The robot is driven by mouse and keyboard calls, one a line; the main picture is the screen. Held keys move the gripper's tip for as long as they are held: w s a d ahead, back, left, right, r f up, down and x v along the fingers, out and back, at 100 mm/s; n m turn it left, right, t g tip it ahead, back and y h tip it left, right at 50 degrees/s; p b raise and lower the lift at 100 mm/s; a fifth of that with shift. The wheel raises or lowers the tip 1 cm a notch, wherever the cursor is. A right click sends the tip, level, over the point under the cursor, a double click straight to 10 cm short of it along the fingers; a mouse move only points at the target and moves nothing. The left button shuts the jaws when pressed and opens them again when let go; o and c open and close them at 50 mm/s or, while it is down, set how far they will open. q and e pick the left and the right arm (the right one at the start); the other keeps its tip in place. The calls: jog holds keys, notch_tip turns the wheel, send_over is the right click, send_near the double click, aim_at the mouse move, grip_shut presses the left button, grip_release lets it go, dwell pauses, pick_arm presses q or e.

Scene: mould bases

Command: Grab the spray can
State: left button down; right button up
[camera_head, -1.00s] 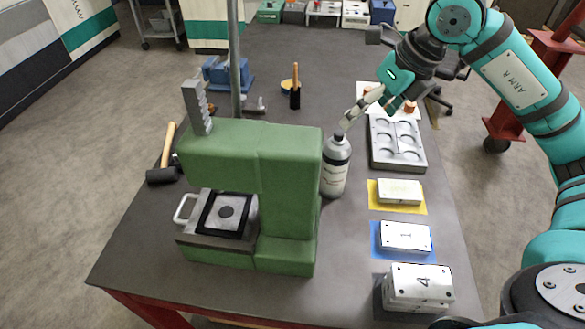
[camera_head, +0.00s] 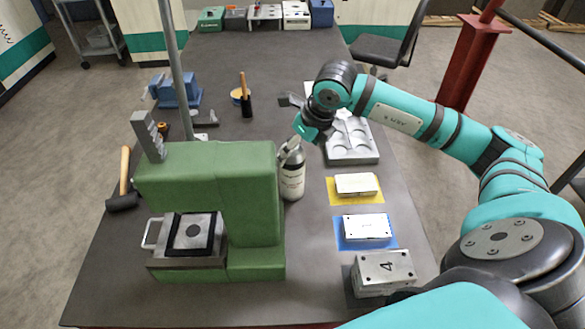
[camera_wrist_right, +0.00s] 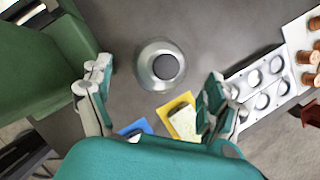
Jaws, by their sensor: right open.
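The spray can (camera_head: 292,178) is a white and grey bottle-shaped can standing upright on the table, just right of the green press. Its top is partly hidden by my right gripper (camera_head: 289,150) in the head view. In the right wrist view the can (camera_wrist_right: 160,66) is seen from above, with a dark round cap. My right gripper (camera_wrist_right: 157,95) is open there, with one finger on each side of the can and visible gaps to both. The can lies a little beyond the line of the fingertips. My left gripper is not in view.
The green press (camera_head: 210,185) stands close on the can's left. A grey tray with round recesses (camera_head: 352,156) lies to the right. Plates on yellow (camera_head: 367,197) and blue (camera_head: 341,240) mats and a block marked 4 (camera_head: 382,271) line the right edge.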

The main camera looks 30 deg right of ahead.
aim_at(292, 171)
jog(key=p+x, duration=0.1)
jog(key=x, duration=0.2)
jog(key=shift+w+a+f, duration=0.1)
jog(key=shift+w+f, duration=0.15)
jog(key=shift+w, duration=0.05)
jog(key=shift+c, duration=1.2)
jog(key=shift+r, duration=0.1)
jog(key=c, duration=1.6)
